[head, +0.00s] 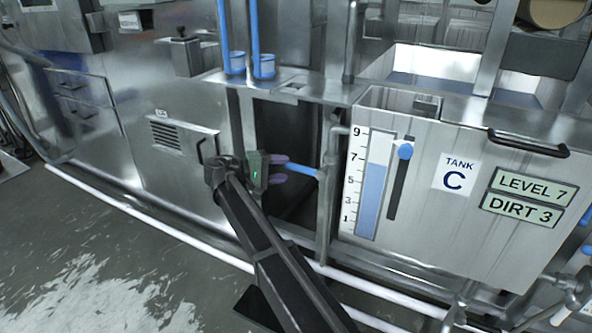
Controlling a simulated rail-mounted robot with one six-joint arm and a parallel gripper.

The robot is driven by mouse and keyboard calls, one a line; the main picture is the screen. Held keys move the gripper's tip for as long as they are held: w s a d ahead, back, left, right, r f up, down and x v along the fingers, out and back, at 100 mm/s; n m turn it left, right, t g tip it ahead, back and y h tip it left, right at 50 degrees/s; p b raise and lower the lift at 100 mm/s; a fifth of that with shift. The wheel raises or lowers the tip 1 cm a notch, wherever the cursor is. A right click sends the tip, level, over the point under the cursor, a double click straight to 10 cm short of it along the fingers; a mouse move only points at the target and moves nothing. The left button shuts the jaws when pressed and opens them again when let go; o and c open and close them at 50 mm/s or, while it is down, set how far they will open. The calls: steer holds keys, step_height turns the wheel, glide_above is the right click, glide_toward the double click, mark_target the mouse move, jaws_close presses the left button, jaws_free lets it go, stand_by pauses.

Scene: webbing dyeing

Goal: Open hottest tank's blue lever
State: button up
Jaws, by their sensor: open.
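Tank C (470,225) is a steel tank on the right of the head view, with a "TANK C" label. A blue lever (304,171) sticks out to the left from a vertical pipe at the tank's left side. My gripper (281,169) has a green body and purple fingers. It is open, and its fingers point right at the lever's free end. The lever's end appears between the fingers, but I cannot tell whether they touch it. No temperature reading is legible, so I cannot tell which tank is hottest.
Tank C carries a level gauge (371,185), a slider with a blue knob (405,151), and "LEVEL 7" and "DIRT 3" plates (521,199). A white pipe (160,227) runs along the floor. Open floor (80,270) lies at lower left.

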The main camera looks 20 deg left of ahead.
mark_target(292, 168)
steer(key=x, duration=0.5)
steer(key=shift+w, duration=0.1)
jaws_close()
